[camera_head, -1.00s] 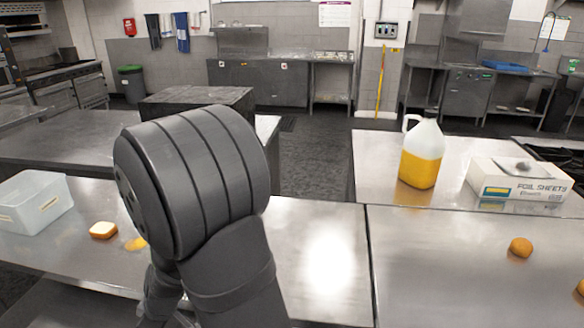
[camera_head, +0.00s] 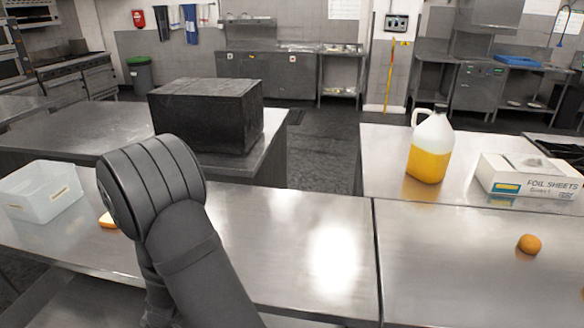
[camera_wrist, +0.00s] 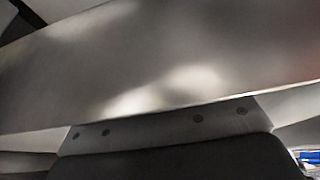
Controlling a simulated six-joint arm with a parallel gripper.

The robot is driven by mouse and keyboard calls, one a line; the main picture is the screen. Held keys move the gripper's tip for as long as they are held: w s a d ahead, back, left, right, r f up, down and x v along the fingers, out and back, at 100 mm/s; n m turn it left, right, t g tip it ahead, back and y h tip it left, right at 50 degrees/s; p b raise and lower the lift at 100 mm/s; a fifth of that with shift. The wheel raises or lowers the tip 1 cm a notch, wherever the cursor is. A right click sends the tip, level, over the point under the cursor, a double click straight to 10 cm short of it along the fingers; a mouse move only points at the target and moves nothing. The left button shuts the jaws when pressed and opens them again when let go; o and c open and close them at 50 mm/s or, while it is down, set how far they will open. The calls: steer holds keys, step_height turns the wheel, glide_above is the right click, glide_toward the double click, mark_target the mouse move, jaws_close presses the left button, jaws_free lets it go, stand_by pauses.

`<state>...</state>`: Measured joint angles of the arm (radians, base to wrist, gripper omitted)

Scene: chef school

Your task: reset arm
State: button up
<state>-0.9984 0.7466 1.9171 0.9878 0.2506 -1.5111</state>
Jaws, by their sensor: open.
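My arm (camera_head: 150,185) rises from the bottom of the head view, its thick dark ribbed joint over the left part of the front steel counter. My gripper's fingers show in neither view, and nothing held can be seen. The wrist view is filled by a blurred grey surface (camera_wrist: 160,65), with a pale bolted part (camera_wrist: 165,125) and a dark part below it; I cannot tell what these belong to.
A clear plastic tub (camera_head: 42,192) and a partly hidden bread piece (camera_head: 106,220) lie left of my arm. A black box (camera_head: 207,115) stands behind it. Right are a yellow-filled jug (camera_head: 428,150), a foil sheets box (camera_head: 530,177) and an orange ball-shaped item (camera_head: 529,244). The counter's middle is clear.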

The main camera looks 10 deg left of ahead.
step_height(320, 180, up, 17)
steer(key=w+r, duration=0.1)
steer(key=w, duration=0.4)
steer(key=w+d+r, duration=0.1)
steer(key=w, duration=0.3)
steer(key=w+r, duration=0.1)
steer(key=w, duration=0.4)
steer(key=shift+w+d+r, duration=0.2)
steer(key=shift+w+r, duration=0.1)
steer(key=shift+r, duration=0.1)
steer(key=w+d+r, duration=0.2)
steer(key=w+d, duration=0.1)
steer(key=w, duration=0.4)
steer(key=w+d+r, duration=0.1)
steer(key=w+d, duration=0.3)
steer(key=w, duration=0.3)
steer(key=shift+r+n, duration=0.4)
steer(key=shift+d, duration=0.1)
